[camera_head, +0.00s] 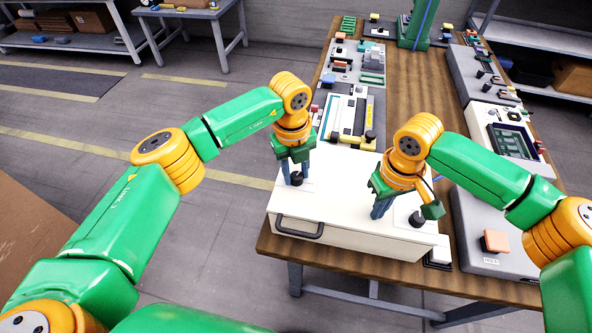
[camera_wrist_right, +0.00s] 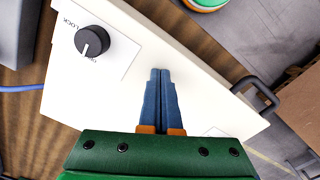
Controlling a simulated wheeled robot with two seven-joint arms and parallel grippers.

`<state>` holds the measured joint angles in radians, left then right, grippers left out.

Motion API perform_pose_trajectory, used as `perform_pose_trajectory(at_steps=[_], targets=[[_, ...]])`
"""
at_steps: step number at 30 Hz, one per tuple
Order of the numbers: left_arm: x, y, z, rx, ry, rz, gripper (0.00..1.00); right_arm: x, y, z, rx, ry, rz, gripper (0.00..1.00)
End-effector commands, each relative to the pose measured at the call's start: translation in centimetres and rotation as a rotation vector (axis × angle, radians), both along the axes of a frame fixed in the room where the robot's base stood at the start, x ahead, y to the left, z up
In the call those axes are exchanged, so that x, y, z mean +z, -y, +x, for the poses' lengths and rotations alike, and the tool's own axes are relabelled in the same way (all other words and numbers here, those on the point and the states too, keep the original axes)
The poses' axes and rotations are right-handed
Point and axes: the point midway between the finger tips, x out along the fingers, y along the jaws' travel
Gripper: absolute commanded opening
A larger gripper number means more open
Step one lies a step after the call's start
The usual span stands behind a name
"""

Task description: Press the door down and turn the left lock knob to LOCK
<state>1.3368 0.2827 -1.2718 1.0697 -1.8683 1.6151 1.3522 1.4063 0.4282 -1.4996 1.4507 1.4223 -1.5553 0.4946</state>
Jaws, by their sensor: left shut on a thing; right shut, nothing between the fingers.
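A white box with a flat white door (camera_head: 340,200) on top stands at the near end of the wooden table; the door looks closed. My left gripper (camera_head: 293,174) points down and is shut on the left lock knob (camera_head: 297,179), a small black knob mostly hidden by the fingers. My right gripper (camera_head: 379,208) is shut and empty, its fingertips at the door's right part; contact cannot be told. The black right lock knob (camera_head: 416,219) is beside it. In the right wrist view this knob (camera_wrist_right: 92,41) has its white line pointing away from the LOCK print.
A dark handle (camera_head: 299,227) sticks out from the box's front. Behind the box stand a yellow-and-white device (camera_head: 352,115) and other panels. A grey panel with an orange button (camera_head: 495,241) lies to the right.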

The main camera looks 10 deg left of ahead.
Motion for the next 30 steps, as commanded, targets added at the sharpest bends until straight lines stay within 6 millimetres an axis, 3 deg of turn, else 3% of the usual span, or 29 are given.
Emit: perform_pose_trajectory(at_steps=[30], targets=[[0.04,0.05,0.13,-0.938,0.0,-0.004,0.0,-0.11,0.05,0.03,-0.001,0.001,-0.002,0.0]])
